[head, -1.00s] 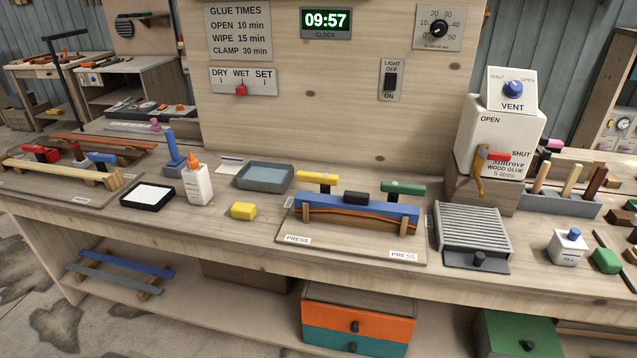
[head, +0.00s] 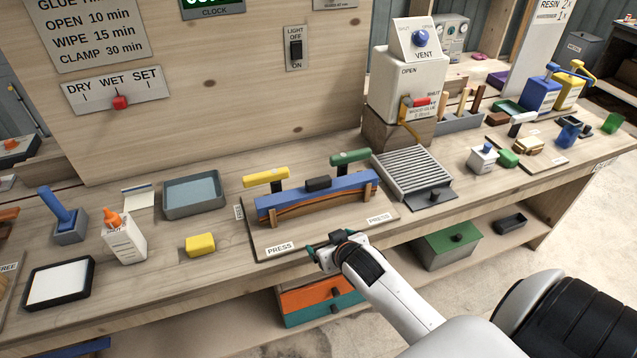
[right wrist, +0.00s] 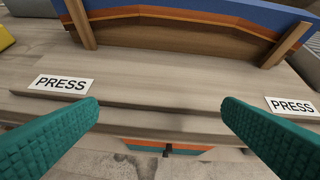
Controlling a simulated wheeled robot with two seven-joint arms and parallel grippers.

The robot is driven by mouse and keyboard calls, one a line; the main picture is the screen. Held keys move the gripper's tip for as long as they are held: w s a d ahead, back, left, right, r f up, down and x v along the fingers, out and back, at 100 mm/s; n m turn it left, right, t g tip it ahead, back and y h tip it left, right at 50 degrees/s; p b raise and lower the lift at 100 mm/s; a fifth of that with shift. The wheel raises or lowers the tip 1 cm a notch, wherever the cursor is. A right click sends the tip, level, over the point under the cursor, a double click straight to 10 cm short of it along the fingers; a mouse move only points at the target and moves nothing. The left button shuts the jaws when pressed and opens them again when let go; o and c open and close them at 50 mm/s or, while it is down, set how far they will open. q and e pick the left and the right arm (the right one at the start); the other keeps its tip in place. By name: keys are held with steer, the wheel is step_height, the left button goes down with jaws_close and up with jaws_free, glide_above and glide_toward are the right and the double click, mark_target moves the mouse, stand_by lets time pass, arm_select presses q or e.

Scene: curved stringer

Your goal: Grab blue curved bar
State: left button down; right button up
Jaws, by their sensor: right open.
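The blue curved bar (head: 335,193) lies along the top of a wooden press, with a curved underside over thin orange-brown strips. In the right wrist view the blue bar (right wrist: 240,12) crosses the top edge, between wooden posts. My right gripper (head: 326,243) is at the front edge of the press board, in front of and below the bar, and touches nothing that I can see. In the right wrist view its two teal fingers (right wrist: 160,108) are wide apart with nothing between them. My left gripper is out of view.
A yellow clamp handle (head: 266,177), a black block (head: 318,184) and a green clamp handle (head: 351,157) stand at the bar. A yellow block (head: 200,244) and a glue bottle (head: 123,240) are left of the press. A ribbed grey rack (head: 412,172) is to its right.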

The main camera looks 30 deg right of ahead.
mark_target(319, 180)
steer(key=w+d+r+m+t, duration=0.1)
steer(key=w+d+r+t, duration=0.3)
steer(key=r, duration=0.5)
steer(key=shift+g+h, duration=0.4)
steer(key=shift+g, duration=0.2)
steer(key=w, duration=0.2)
steer(key=w+p, duration=0.1)
steer(key=w, duration=0.1)
steer(key=w+f, duration=0.1)
steer(key=w, duration=0.1)
steer(key=shift+w+d+p, duration=0.3)
steer(key=shift+d+p, duration=0.05)
steer(key=shift+w+d+f, duration=0.1)
steer(key=shift+w+f, duration=0.2)
steer(key=shift+w, duration=0.15)
steer(key=shift+w+d, duration=0.1)
steer(key=shift+w, duration=0.1)
steer(key=shift+p+x, duration=0.7)
steer(key=shift+x, duration=1.65)
steer(key=shift+s+d, duration=0.1)
steer(key=shift+c, duration=0.2)
steer(key=c, duration=1.2)
